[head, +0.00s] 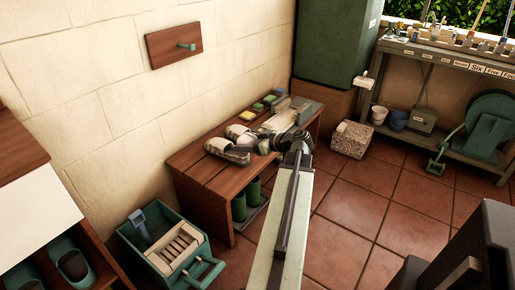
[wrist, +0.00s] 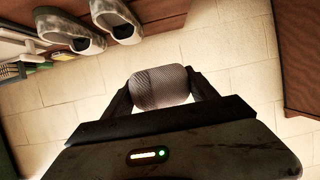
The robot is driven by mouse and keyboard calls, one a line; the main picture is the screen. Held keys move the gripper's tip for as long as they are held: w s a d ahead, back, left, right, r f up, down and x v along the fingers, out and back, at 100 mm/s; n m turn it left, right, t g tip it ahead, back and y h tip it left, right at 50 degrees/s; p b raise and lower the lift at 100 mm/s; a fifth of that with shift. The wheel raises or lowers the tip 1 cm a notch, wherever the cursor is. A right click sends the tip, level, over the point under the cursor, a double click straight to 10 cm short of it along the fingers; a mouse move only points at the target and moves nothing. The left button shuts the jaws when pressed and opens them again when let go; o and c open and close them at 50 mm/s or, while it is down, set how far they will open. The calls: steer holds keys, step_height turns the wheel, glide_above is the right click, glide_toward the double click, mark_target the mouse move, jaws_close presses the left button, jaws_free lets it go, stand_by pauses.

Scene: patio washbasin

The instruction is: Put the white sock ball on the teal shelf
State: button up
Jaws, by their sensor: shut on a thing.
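The ball looks greyish in shadow and is held clear of anything else there. In the head view I cannot clearly make out the ball at the gripper's dark end. I cannot pick out a teal shelf with certainty in either view.
The wooden bench (head: 205,176) bears patterned shoes (head: 228,151), also in the wrist view (wrist: 115,20), and small brushes and sponges. Green boots (head: 240,205) stand below. A green crate (head: 143,255) is at lower left.

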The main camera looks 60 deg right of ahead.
step_height(320, 180, down, 15)
steer(key=b, duration=1.2)
glide_above(219, 171)
steer(key=shift+d+f, duration=0.15)
steer(key=shift+f, duration=0.2)
step_height(219, 171, down, 4)
steer(key=b, duration=0.4)
steer(key=shift+r, duration=0.3)
steer(key=shift+f, duration=0.1)
steer(key=o, duration=1.4)
steer(key=shift+c, duration=0.2)
